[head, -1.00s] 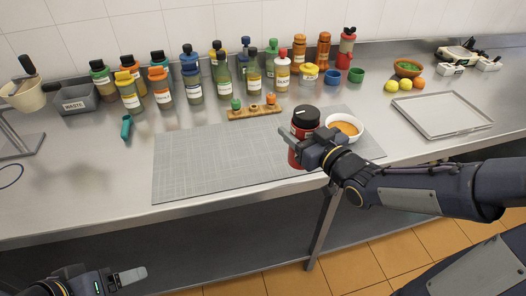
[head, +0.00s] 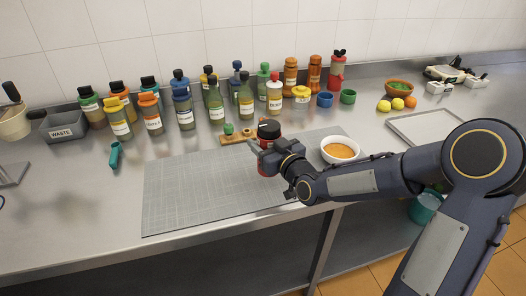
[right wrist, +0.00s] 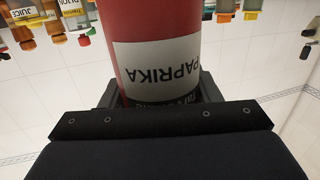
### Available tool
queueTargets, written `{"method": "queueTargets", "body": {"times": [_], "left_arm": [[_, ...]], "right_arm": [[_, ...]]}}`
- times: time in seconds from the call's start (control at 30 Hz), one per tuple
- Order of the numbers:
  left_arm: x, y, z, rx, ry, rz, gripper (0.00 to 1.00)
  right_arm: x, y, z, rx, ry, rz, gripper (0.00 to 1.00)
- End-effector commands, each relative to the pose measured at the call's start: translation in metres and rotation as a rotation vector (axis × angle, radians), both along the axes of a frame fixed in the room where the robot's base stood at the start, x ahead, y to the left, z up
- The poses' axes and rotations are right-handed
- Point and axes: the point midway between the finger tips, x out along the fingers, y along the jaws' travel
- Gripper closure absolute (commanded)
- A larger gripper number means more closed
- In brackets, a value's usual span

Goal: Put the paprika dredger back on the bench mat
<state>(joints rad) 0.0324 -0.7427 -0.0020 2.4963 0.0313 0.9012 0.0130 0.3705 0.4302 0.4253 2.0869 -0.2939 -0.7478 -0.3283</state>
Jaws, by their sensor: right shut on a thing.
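The paprika dredger (head: 268,131) is a red cylinder with a black lid, upright over the middle of the grey gridded bench mat (head: 190,195). My right gripper (head: 266,152) is shut around its body. In the right wrist view the red dredger (right wrist: 155,25) sits between the fingers, its white PAPRIKA label upside down in that picture, like the whole scene. The gripper hides much of the lower body, so I cannot tell whether its base touches the mat. My left gripper is not in view.
A white bowl of orange powder (head: 340,149) stands on the mat's right part. A small wooden rack (head: 236,138) is just behind the dredger. Several labelled bottles (head: 185,112) line the back. The mat's left part is clear. A tray (head: 405,125) lies at right.

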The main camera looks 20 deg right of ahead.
Motion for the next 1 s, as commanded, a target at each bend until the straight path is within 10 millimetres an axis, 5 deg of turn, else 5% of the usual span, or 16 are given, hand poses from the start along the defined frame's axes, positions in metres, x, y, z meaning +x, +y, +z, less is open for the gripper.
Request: {"method": "queueTargets", "body": {"times": [0.43,0.87,0.9,1.0], "left_arm": [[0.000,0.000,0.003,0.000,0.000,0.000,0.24],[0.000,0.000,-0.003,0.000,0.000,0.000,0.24],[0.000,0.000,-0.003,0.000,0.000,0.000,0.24],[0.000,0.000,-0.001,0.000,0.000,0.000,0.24]], "right_arm": [[0.014,0.004,-0.044,0.001,-0.002,0.000,0.73],[0.013,0.004,-0.049,0.000,-0.005,0.000,0.73],[0.013,0.004,-0.050,0.000,-0.003,0.000,0.42],[0.013,0.004,-0.049,0.001,-0.002,0.000,0.29]]}}
